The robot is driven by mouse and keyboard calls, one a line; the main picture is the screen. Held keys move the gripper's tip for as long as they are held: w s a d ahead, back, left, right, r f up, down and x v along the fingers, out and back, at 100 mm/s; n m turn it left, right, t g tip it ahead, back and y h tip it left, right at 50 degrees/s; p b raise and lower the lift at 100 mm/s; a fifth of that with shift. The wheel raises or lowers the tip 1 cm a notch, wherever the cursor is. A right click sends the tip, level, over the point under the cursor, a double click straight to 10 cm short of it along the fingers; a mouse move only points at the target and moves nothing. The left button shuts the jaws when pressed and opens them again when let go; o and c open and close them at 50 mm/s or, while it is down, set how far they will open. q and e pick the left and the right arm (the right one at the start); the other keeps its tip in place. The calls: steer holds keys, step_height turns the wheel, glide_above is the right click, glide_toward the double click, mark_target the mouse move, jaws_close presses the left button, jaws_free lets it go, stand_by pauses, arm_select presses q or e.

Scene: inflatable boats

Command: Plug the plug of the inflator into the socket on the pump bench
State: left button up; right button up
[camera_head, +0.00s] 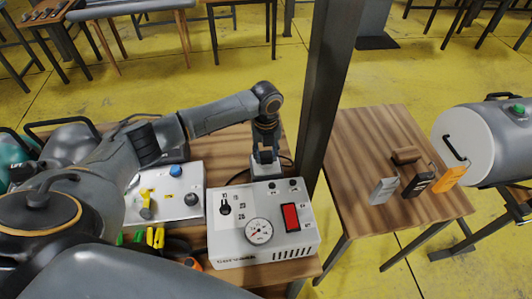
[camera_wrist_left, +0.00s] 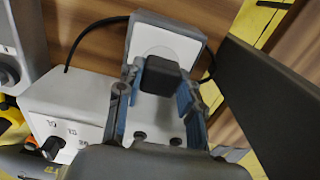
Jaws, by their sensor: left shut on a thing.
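My left gripper (camera_head: 266,153) reaches down behind the inflator (camera_head: 262,225), a white box with a gauge and a red switch. In the wrist view the left gripper (camera_wrist_left: 158,90) is shut on the black plug (camera_wrist_left: 163,76), with a blue-padded finger on each side. The plug is in front of the pale round face of the socket (camera_wrist_left: 178,40), a white plate in a grey housing. The socket housing also shows in the head view (camera_head: 263,171), under the gripper. I cannot tell whether the plug is seated or only close to it. My right gripper is not in view.
A dark post (camera_head: 328,85) stands just right of the bench. Left of the inflator is a white panel box (camera_head: 166,205) with knobs. A black cable (camera_wrist_left: 88,35) runs beside the socket.

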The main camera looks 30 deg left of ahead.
mark_target(266, 154)
arm_select(q)
steer(key=shift+p, duration=0.35)
stand_by(0.4)
steer(key=shift+f+b, duration=0.35)
steer(key=shift+f, duration=0.3)
stand_by(0.3)
steer(key=o, duration=1.1)
steer(key=shift+o, duration=0.2)
step_height(266, 154, up, 12)
steer(key=shift+r, duration=0.1)
